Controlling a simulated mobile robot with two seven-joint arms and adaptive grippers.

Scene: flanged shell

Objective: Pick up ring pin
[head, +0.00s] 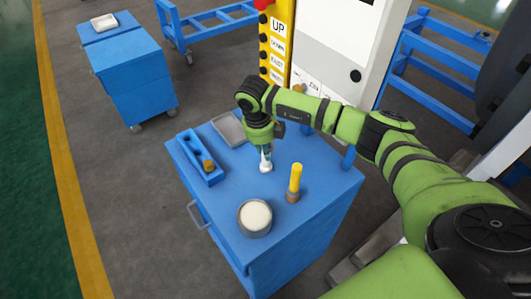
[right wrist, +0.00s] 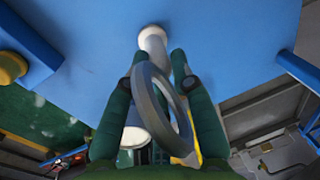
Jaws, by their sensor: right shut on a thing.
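The ring pin shows as a grey ring (right wrist: 163,98) between my right fingers in the right wrist view, with a pale rounded stem (right wrist: 153,42) beyond the fingertips. In the head view its white lower end (head: 265,165) shows below the right gripper (head: 265,148), over the blue cart top. My right gripper (right wrist: 165,75) is shut on the ring pin and points down at the cart. The fingers and wrist hide part of the pin in the head view. Whether its end touches the cart top, I cannot tell. My left gripper is not in view.
The blue cart (head: 313,208) also holds a blue holder with a brown knob (head: 208,166), a grey tray (head: 229,129), a yellow-handled tool (head: 295,180) and a round pot with a pale top (head: 255,217). A control cabinet (head: 330,50) stands behind.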

